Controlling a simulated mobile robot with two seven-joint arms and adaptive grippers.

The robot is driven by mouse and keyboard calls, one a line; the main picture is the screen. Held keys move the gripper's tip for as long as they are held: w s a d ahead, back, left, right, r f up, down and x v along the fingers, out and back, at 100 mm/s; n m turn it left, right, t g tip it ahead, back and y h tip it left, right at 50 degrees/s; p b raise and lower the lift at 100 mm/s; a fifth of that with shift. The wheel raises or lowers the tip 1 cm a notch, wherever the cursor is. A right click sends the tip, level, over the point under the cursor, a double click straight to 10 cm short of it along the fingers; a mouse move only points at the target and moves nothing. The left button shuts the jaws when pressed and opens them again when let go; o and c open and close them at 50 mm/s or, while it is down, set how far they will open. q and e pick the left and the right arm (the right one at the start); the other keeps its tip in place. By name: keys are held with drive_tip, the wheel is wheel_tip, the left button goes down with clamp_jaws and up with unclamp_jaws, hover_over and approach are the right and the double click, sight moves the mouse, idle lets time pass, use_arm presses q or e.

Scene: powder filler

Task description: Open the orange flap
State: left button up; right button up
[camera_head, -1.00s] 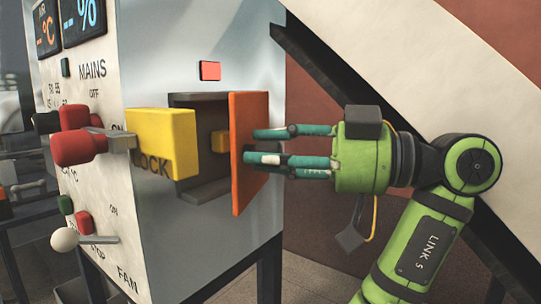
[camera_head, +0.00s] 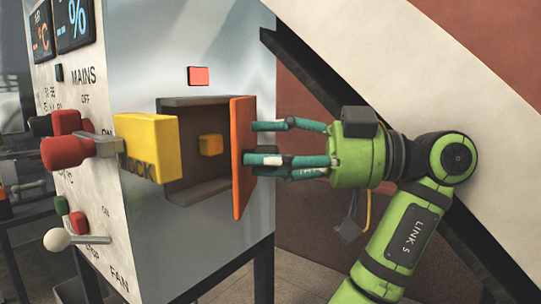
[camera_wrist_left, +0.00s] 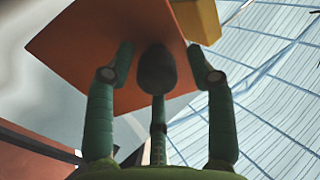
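The orange flap (camera_head: 237,185) stands out from the side of the metal cabinet, at the right of a dark recess (camera_head: 195,103). It appears nearly edge-on in the head view. My left gripper (camera_head: 248,143) is at the flap's right side, its teal fingers spread and pointing left. The fingertips touch the flap or are very close to it. In the left wrist view the flap (camera_wrist_left: 90,50) fills the upper left, with the spread fingers (camera_wrist_left: 160,60) against or just before its face. Contact is hard to tell. My right gripper is out of view.
A yellow LOCK block (camera_head: 150,140) sticks out left of the recess, and a small yellow block (camera_head: 210,145) sits inside it. A red-handled switch (camera_head: 68,152) and a white-knobbed lever (camera_head: 57,239) project from the front panel. A white sloping beam (camera_head: 430,110) passes behind my arm.

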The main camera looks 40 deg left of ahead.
use_arm(q)
drive_tip(key=shift+f, duration=0.1)
wheel_tip(320, 180, up, 9)
drive_tip(key=shift+s+d+f, duration=0.1)
drive_tip(key=shift+s, duration=0.05)
drive_tip(key=shift+r, duration=0.65)
